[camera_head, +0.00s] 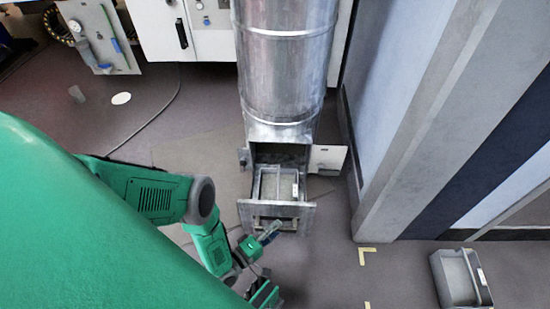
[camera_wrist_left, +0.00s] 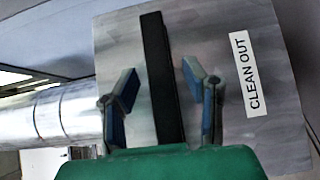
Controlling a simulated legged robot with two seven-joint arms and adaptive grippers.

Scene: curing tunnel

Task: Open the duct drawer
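The duct drawer (camera_head: 246,212) is a grey metal box at the foot of the round metal duct (camera_head: 284,70). In the left wrist view, the drawer front (camera_wrist_left: 222,100) carries a "CLEAN OUT" label (camera_wrist_left: 247,74) and a long black handle (camera_wrist_left: 160,75). My left gripper (camera_head: 268,262) is just in front of and below the drawer front. In the left wrist view its fingers (camera_wrist_left: 159,76) are spread, one on each side of the handle; contact cannot be told. My right gripper is not in view.
A small white door (camera_head: 327,158) stands open to the right of the duct opening. A grey bin (camera_head: 461,280) lies on the floor at the lower right, beyond yellow floor marks (camera_head: 368,250). A grey wall post (camera_head: 425,130) rises to the right. Floor in front of the drawer is clear.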

